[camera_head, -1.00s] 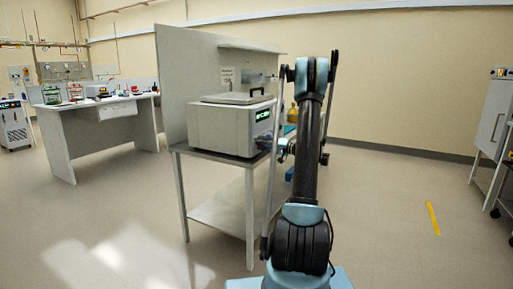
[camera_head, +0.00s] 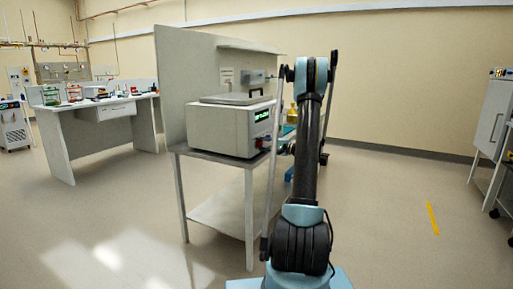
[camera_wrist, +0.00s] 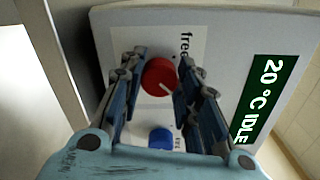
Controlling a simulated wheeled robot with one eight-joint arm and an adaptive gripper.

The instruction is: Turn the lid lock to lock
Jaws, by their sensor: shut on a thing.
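The lid lock looks to be the round red knob (camera_wrist: 159,77) on the front panel of a white bench unit (camera_head: 222,130). A white mark on the knob points to the lower right in the wrist view. The word "free" is printed on the label beside it, sideways in the picture; other print is hidden by a finger. My gripper (camera_wrist: 160,68) is shut on the red knob, with one finger on each side. In the head view my arm hides most of the gripper.
A blue knob (camera_wrist: 160,138) sits below the red one, close between my fingers. A green display (camera_wrist: 264,95) reads "20 °C IDLE". The unit stands on a metal table (camera_head: 215,157) before a grey partition (camera_head: 205,65).

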